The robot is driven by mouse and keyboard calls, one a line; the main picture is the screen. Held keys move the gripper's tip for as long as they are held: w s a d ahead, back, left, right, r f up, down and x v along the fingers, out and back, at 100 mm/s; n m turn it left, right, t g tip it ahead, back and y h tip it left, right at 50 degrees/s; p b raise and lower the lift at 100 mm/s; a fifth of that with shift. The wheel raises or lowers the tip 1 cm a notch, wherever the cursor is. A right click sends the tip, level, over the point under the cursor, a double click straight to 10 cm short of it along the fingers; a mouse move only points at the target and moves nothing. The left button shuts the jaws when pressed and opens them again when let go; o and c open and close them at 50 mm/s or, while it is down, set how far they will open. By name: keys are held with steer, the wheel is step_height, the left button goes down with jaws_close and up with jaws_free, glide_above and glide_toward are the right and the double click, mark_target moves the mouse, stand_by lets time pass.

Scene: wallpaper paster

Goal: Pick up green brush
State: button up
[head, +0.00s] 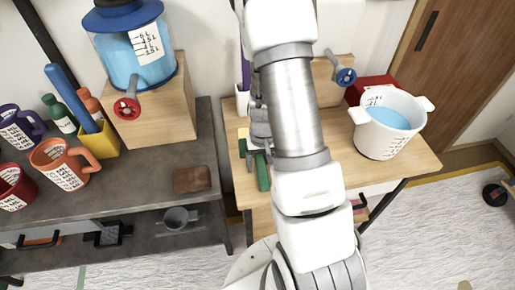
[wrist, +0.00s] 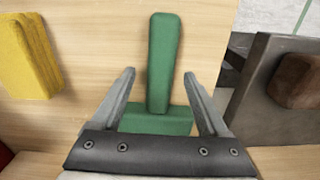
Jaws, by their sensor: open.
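The green brush lies on the light wooden table (head: 418,160), near its left edge. In the head view its narrow green part (head: 262,174) shows just below my gripper (head: 259,157), with the rest hidden by my arm. In the wrist view the brush has a long tapered handle (wrist: 164,58) pointing up the picture and a wider block end (wrist: 155,121). My gripper (wrist: 159,75) is open, with one finger on each side of the brush. A gap shows between each finger and the handle. The block end is partly hidden behind the gripper's dark bar.
A yellow block (wrist: 28,55) lies left of the brush in the wrist view. A white bucket of blue liquid (head: 391,122) stands on the table's right. The grey bench (head: 150,180) at left holds a brown block (head: 192,179), mugs and a blue dispenser (head: 137,55).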

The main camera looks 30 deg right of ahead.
steer(key=shift+f, duration=0.35)
jaws_close()
steer(key=shift+r, duration=0.2)
steer(key=shift+r, duration=0.25)
step_height(320, 180, up, 4)
steer(key=shift+w+f+p, duration=0.1)
steer(key=shift+f+p, duration=0.05)
steer(key=shift+p, duration=0.15)
steer(key=s+d+r, duration=0.6)
steer(key=s+d, duration=0.2)
steer(key=shift+s+r, duration=0.25)
steer(key=shift+s, duration=0.05)
